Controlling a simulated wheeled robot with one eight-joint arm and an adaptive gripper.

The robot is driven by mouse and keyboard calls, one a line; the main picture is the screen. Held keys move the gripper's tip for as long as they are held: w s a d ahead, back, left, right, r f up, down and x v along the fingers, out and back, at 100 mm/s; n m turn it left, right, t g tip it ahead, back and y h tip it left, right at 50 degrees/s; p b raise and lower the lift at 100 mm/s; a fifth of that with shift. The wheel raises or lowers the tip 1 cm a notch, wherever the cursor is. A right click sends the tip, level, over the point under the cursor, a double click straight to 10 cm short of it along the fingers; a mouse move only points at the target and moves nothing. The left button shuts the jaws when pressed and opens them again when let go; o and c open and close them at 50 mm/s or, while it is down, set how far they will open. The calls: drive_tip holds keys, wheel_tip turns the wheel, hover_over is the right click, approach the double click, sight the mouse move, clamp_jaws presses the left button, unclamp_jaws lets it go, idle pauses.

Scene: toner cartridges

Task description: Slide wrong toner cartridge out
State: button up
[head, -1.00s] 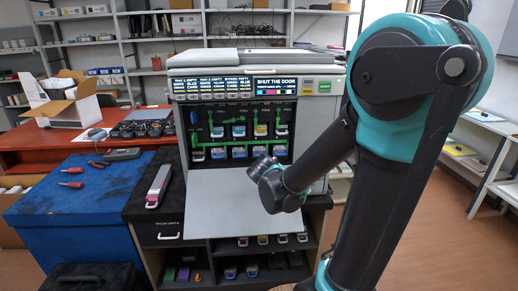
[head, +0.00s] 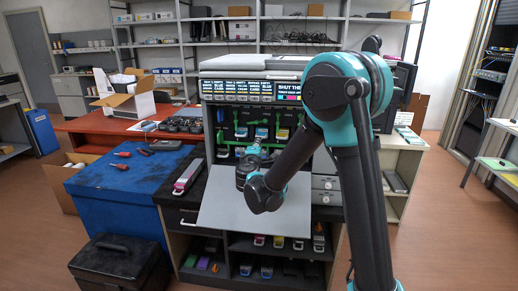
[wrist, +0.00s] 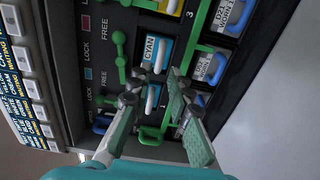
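The printer (head: 205,87) stands with its front door (head: 225,210) folded down. Its open bay holds rows of cartridges with green locking bars. In the wrist view a cartridge with a CYAN label (wrist: 157,52) sits in its slot, with a white handle (wrist: 151,98) below the label. My gripper (wrist: 155,88) is open at the bay front, its two fingers apart on either side of that white handle. I cannot tell whether either finger touches it. A green handle (wrist: 150,136) shows between the fingers.
A cartridge with a pink stripe (head: 188,176) lies on the counter left of the printer. Several cartridges stand on the shelves below the door. A blue-topped workbench (head: 100,186) with red-handled tools is at left, and a black toolbox (head: 120,262) stands in front.

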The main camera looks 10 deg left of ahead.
drive_tip(key=shift+w+d, duration=0.1)
drive_tip(key=shift+w, duration=3.45)
drive_tip(key=shift+c, duration=0.5)
clamp_jaws()
